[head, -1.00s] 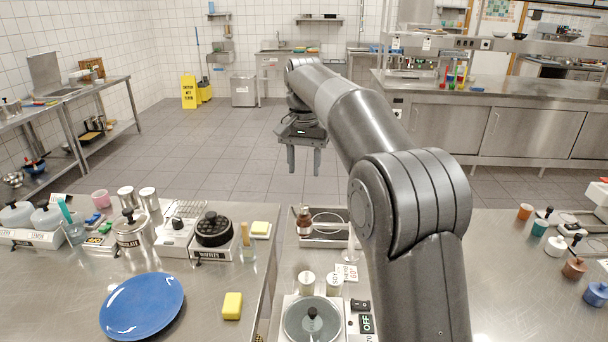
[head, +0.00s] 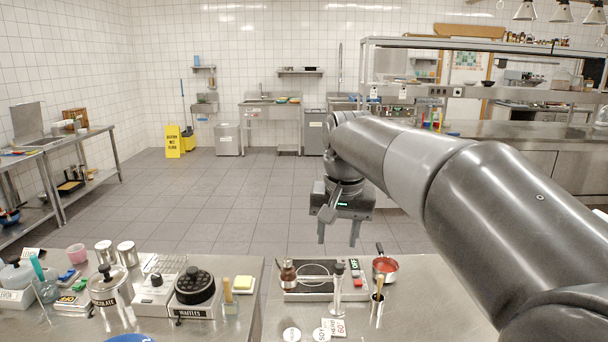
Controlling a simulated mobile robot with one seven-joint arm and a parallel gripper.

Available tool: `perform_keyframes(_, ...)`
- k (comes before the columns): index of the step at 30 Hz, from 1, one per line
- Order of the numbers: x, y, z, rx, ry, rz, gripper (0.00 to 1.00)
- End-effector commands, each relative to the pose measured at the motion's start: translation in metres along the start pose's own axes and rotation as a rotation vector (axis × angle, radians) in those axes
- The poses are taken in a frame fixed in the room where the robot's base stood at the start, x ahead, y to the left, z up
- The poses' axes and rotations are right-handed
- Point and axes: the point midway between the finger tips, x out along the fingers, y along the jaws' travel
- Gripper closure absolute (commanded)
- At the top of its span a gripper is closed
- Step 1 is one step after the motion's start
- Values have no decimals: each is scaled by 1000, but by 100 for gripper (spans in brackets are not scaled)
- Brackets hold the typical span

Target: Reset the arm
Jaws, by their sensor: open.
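My gripper (head: 339,238) hangs from the end of my arm right of the middle of the head view. Its two fingers point down and stand apart, with nothing between them. It shows in front of the tiled floor, above and beyond the hot plate (head: 310,293) on the near counter. My arm reaches in from the lower right, and its thick links cover part of the right side of the view.
The near steel counter (head: 245,322) holds a waffle maker (head: 196,286), a yellow sponge (head: 243,283), a red saucepan (head: 386,266) and several canisters. A yellow floor sign (head: 173,141) stands at the back left. The tiled floor (head: 240,195) between is clear.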

Motion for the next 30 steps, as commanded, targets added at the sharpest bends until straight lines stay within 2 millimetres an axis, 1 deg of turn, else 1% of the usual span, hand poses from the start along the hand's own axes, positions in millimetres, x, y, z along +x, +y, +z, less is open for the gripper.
perform_keyframes(1,-4,11,15,-4,19,-3,55)
perform_keyframes(5,-4,34,50,-24,67,-8,55)
perform_keyframes(8,-1,51,79,-38,103,-9,55)
perform_keyframes(14,14,80,137,-69,177,-6,55)
perform_keyframes(15,19,85,149,-75,191,-4,55)
perform_keyframes(19,36,100,184,-94,236,3,55)
perform_keyframes(21,45,106,199,-102,256,7,55)
perform_keyframes(24,55,112,215,-113,276,12,55)
perform_keyframes(27,62,115,224,-118,289,15,55)
perform_keyframes(30,65,116,228,-121,293,16,55)
